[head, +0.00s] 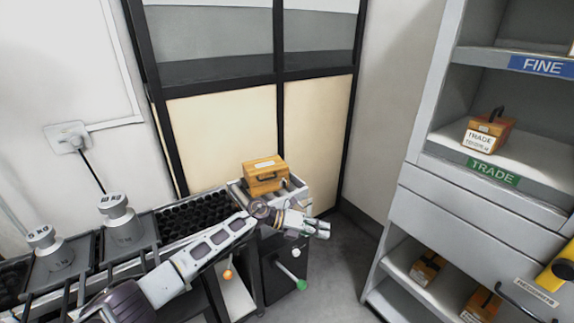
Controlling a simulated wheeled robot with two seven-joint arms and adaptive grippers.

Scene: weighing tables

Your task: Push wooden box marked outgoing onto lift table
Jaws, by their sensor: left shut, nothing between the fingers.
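A wooden box (265,178) with a dark handle on its front and a pale label on top stands upright at the far end of the bench line. The label is too small to read. Under it is a light grey table top (298,190), which I take for the lift table; the arm hides part of its near side. My left gripper (318,225) is shut and empty, in front of and to the right of the box, apart from it. My left forearm crosses in front of the bench. My right gripper is not in view.
Black rollers (195,215) run left of the box. Two metal weights (120,220) (45,248) stand further left. Floor shows between bench and shelves.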

